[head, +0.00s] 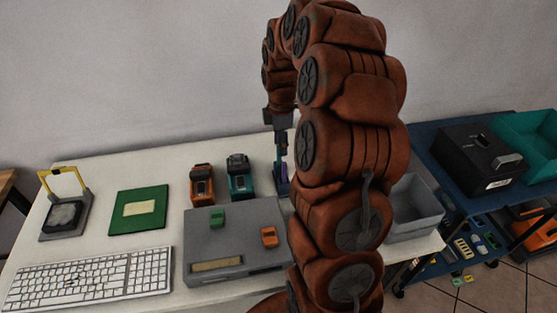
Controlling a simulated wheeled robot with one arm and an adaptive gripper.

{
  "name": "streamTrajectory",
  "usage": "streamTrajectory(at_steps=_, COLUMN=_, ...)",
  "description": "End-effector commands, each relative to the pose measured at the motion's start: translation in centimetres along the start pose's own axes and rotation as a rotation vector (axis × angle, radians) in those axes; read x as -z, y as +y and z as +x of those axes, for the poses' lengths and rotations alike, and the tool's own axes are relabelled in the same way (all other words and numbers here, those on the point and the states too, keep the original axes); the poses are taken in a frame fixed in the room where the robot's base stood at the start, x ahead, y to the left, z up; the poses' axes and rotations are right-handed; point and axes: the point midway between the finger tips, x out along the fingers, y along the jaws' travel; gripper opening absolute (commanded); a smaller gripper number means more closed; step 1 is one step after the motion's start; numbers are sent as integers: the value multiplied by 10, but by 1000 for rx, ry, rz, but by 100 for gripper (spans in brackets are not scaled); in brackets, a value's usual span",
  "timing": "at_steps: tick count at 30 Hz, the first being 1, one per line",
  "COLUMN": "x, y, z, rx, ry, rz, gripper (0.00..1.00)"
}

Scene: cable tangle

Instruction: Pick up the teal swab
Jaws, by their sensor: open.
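No swab can be told for certain in the head view. A teal block-like holder with a dark top (239,179) stands at the back middle of the white table, left of my gripper. A small dark blue upright piece with a purple part (283,178) stands under my gripper, partly hidden by my arm. My gripper (281,153) points down over it, open. It is too small here to tell whether the fingers touch or surround anything.
An orange holder (201,186), green board (139,209), yellow-handled grey device (65,208) and keyboard (88,278) share the table (110,167). A grey box (232,232) bears small green and orange pieces. A grey bin (414,212) and blue cart (437,160) are right.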

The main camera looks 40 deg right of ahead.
Motion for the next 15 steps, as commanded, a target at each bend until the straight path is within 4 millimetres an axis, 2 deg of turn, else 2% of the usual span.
streamTrajectory(at_steps=5, x=1, y=2, z=9, rx=3, ry=0, rz=1, gripper=43)
streamTrajectory(at_steps=15, x=4, y=6, z=48, rx=3, ry=0, rz=1, gripper=43)
